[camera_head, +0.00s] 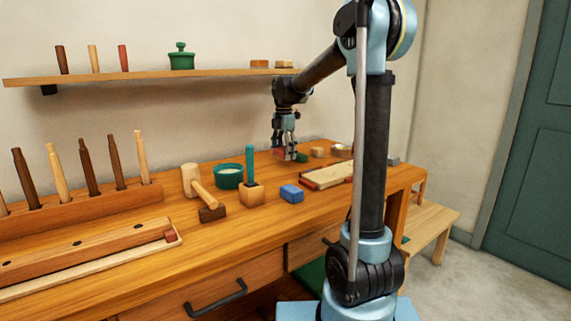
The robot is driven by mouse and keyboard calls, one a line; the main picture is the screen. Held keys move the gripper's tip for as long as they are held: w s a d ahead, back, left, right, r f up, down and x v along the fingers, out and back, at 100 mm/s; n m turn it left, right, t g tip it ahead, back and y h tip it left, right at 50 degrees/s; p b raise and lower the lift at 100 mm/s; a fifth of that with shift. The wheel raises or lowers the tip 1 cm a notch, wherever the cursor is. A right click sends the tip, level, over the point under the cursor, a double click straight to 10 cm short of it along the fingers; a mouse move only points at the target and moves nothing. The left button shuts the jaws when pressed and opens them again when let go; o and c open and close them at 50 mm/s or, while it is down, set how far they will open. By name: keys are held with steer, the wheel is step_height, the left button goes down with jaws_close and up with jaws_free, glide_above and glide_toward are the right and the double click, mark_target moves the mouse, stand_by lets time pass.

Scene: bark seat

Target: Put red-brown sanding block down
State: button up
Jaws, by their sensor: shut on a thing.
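My gripper (285,146) points down over the far part of the wooden workbench (345,206). It is shut on the red-brown sanding block (283,155), which shows small between and below the fingers. I cannot tell whether the block touches the bench top or hangs just above it. A small green object (301,157) is close to the right of the block.
Near the gripper are a small wooden block (317,152), a round bowl (341,150) and a flat board (326,176). A shelf (150,76) hangs behind.

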mark_target(283, 166)
steer(key=shift+f, duration=2)
steer(key=shift+s+f, duration=0.15)
steer(key=shift+f, duration=0.15)
steer(key=shift+o, duration=0.4)
steer(key=shift+s+f, duration=0.1)
steer(key=shift+s, duration=0.15)
steer(key=o, duration=1.4)
steer(key=shift+o, duration=1)
steer(key=shift+w+f, duration=0.3)
steer(key=shift+w+a+f, duration=0.1)
steer(key=shift+w+f, duration=0.2)
steer(key=shift+s+r, duration=0.2)
steer(key=shift+r, duration=0.15)
